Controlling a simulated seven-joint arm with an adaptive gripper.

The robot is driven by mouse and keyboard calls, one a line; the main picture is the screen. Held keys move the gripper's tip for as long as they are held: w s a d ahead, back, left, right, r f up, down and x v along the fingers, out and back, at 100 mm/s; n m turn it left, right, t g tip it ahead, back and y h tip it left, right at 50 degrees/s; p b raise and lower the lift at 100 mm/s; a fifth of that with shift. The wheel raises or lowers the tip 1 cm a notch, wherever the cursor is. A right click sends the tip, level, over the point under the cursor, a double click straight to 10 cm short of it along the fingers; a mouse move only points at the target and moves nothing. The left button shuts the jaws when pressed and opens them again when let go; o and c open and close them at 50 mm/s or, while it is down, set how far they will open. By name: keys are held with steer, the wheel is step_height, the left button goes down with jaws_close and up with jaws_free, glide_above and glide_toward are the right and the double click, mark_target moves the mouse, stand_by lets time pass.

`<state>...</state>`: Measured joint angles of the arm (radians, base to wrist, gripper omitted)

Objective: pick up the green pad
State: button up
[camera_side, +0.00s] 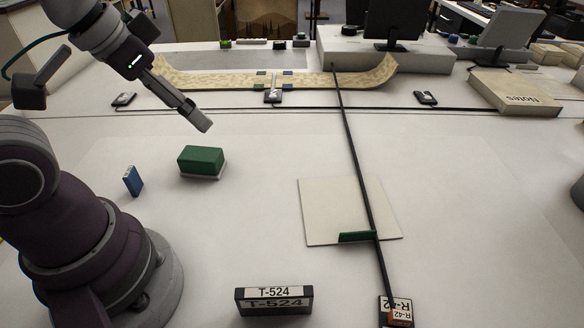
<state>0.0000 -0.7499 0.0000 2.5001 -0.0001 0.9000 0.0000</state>
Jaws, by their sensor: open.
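A dark green block (201,158), which looks like the green pad, sits on a thin whitish base on the white table, left of the middle. A second, thin dark green piece (357,237) lies at the front edge of a cream square sheet (320,215). My gripper (204,125) points down and to the right above and behind the green block, apart from it. It is open, with nothing seen between its fingers, though they overlap from this side.
A small blue block (133,181) stands left of the green block. A black bar (350,150) runs across the table and over the cream sheet. A T-524 label block (273,300) stands in front. A curled parchment strip (220,82) lies behind. Table between block and sheet is clear.

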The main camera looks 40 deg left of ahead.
steer(key=shift+o, duration=1.1)
steer(key=n+g, duration=0.5)
steer(key=n, duration=1.7)
glide_above(199, 154)
step_height(199, 154, down, 8)
steer(key=f+n, duration=0.1)
steer(key=a+f+n, duration=0.1)
steer(key=n, duration=0.1)
steer(key=shift+w+f+g, duration=0.2)
steer(key=shift+f+g, duration=0.05)
steer(key=shift+g, duration=0.05)
steer(key=f, duration=0.7)
steer(key=d+f, duration=0.1)
steer(key=f, duration=0.2)
steer(key=shift+s+f, duration=0.15)
steer(key=c, duration=1.3)
